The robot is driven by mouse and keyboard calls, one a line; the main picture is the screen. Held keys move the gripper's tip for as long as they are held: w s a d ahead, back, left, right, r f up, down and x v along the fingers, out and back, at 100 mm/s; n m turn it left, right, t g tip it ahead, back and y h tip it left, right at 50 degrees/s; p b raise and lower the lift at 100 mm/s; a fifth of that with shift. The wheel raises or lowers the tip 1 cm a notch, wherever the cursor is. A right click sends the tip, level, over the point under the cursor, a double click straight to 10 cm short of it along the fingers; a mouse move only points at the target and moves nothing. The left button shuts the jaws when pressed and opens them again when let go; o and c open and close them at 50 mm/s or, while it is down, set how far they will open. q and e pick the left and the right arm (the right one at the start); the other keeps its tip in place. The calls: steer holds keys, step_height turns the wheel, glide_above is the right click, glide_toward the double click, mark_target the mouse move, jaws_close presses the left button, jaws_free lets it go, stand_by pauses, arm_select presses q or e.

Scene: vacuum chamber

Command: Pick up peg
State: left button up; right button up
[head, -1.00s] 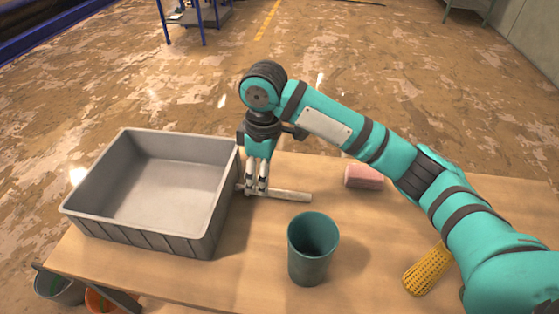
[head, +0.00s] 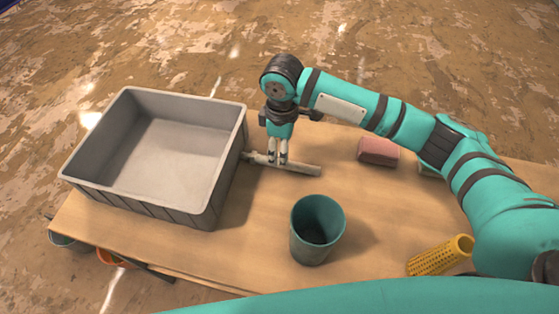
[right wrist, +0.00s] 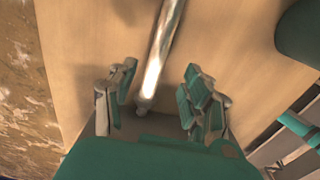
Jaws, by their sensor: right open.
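The peg is a grey metallic rod (head: 304,170) lying on the table, right of the grey bin. My right gripper (head: 278,160) points down over the peg's middle, its fingers overlapping the peg in the head view. In the right wrist view the peg (right wrist: 161,50) runs from the top edge down between the spread fingers of my right gripper (right wrist: 158,84), with a gap on each side. The gripper is open and empty. Whether the fingertips touch the table cannot be told. My left gripper is not in view.
The grey bin (head: 225,160) stands just left of the peg. A teal cup (head: 308,250) stands in front of it. A pink block (head: 378,151) and a yellow perforated cylinder (head: 432,260) are to the right. The wooden table (head: 240,240) is clear between the bin and cup.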

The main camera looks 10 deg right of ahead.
mark_target(254, 158)
steer(key=shift+w+a+f+p, duration=0.1)
steer(key=shift+w+f+p, duration=0.1)
steer(key=shift+f, duration=1.3)
steer(key=shift+w+f+p, duration=0.1)
steer(key=shift+f+p, duration=0.05)
steer(key=shift+f, duration=1.35)
steer(key=shift+c, duration=0.4)
jaws_close()
steer(key=shift+r, duration=0.1)
